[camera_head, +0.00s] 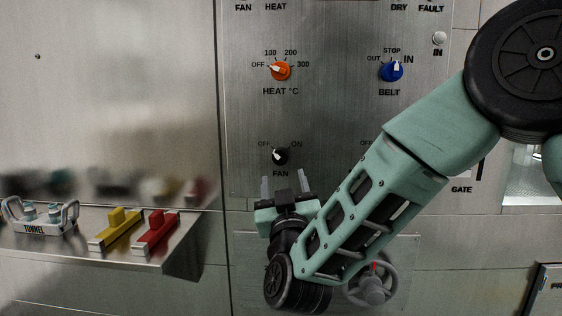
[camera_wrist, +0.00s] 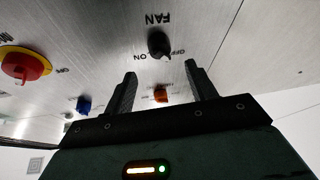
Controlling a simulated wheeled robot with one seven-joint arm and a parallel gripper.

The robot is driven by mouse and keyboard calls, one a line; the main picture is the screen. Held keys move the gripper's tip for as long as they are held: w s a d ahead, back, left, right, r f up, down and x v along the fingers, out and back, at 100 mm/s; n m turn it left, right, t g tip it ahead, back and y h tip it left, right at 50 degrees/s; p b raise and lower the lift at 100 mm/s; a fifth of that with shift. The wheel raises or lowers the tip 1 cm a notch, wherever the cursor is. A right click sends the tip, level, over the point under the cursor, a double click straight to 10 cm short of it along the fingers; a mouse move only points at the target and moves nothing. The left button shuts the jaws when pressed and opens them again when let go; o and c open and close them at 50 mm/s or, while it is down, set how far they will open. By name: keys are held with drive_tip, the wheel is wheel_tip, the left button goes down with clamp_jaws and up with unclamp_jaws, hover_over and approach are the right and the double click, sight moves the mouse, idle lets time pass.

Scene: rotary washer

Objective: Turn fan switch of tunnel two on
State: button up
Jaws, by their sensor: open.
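The black FAN knob (camera_head: 280,156) is on the metal panel, between the OFF mark on its left and the ON mark on its right. Its white pointer aims up and left, toward OFF. My gripper (camera_head: 284,184) is open and empty just below the knob, fingers pointing up. In the wrist view, where the lettering is upside down, the FAN knob (camera_wrist: 158,43) is beyond the fingertips, roughly centred between them. The fingers of my gripper (camera_wrist: 160,72) appear apart from it. No tunnel number is readable on the panel.
Above the FAN knob is an orange HEAT knob (camera_head: 281,71), with a blue BELT knob (camera_head: 391,71) to its right. The wrist view shows a red knob on yellow (camera_wrist: 26,65). A handwheel (camera_head: 372,285) is low behind my arm. A shelf (camera_head: 150,255) holds coloured blocks at left.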

sight(281, 161)
drive_tip(key=x, duration=0.7)
drive_tip(key=c, duration=1)
